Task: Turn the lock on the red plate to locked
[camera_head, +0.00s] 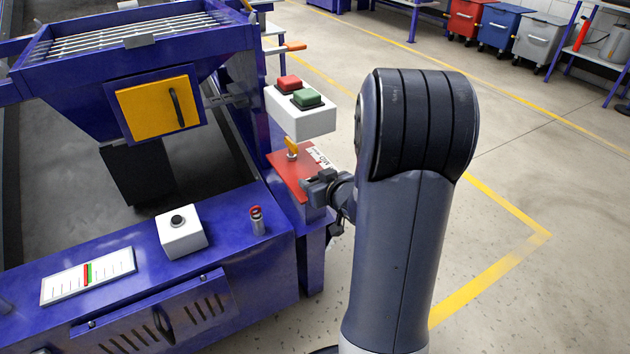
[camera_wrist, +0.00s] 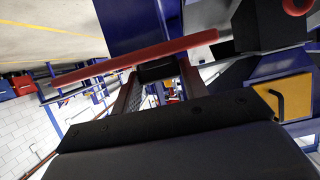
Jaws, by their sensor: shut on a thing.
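The red plate (camera_head: 287,172) lies flat on a blue post at the machine's right side. A yellow key-like handle (camera_head: 291,145) stands on its far part, clear of my gripper. My gripper (camera_head: 312,187) is at the near right edge of the plate. In the wrist view, the red plate (camera_wrist: 90,70) runs edge-on across the picture, just beyond my fingertips. My gripper (camera_wrist: 158,82) has its fingers on either side of a small dark piece (camera_wrist: 160,69) against the plate. It appears shut on this piece, which is mostly hidden; I cannot tell its turned position.
A white box (camera_head: 302,118) with a red and a green button stands behind the plate. A blue machine frame (camera_head: 240,245) carries a white button box (camera_head: 181,234). A yellow hatch (camera_head: 150,108) is at the left. Open floor (camera_head: 560,180) lies to the right.

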